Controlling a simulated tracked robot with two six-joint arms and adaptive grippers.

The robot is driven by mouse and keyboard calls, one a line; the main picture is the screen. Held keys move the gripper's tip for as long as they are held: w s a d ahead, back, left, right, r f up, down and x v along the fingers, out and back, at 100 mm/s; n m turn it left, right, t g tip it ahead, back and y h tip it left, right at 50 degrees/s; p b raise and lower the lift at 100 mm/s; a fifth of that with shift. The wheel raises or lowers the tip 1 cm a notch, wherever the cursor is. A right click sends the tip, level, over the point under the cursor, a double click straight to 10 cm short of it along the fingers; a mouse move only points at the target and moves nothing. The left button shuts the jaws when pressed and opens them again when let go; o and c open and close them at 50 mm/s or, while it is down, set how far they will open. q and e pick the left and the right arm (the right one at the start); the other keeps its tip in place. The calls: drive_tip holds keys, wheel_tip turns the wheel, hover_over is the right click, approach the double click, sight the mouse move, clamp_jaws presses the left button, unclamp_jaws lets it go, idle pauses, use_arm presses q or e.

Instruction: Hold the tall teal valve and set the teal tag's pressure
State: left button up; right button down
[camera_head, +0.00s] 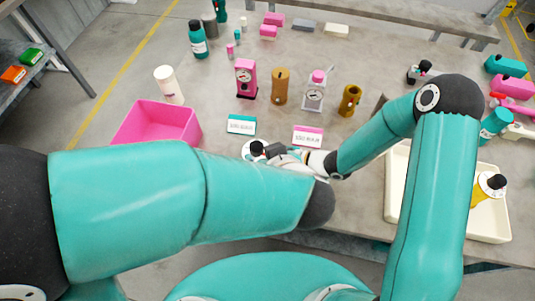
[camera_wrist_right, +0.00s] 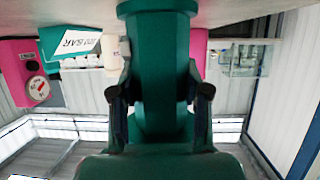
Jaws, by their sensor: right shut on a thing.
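The tall teal valve is mostly hidden behind my left arm in the head view; its white dial and black knob (camera_head: 257,148) show. My right gripper (camera_head: 280,156) reaches it from the right. In the right wrist view, which is upside down, the teal valve body (camera_wrist_right: 158,65) stands between both fingers of my right gripper (camera_wrist_right: 159,97), shut on it. The teal tag (camera_head: 241,124) stands just behind the valve; it also shows in the wrist view (camera_wrist_right: 72,45), ending in "BAR", its number unclear. My left gripper is hidden behind my left arm.
A pink tag (camera_head: 307,136) stands right of the teal one. Behind stand a pink pump (camera_head: 246,79), two brown parts and a white-and-pink pump (camera_head: 314,93). A pink bin (camera_head: 155,123) is left, a cream tray (camera_head: 398,190) with a yellow valve (camera_head: 487,190) right.

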idle(0.4)
drive_tip(key=shift+c, duration=2.3)
unclamp_jaws()
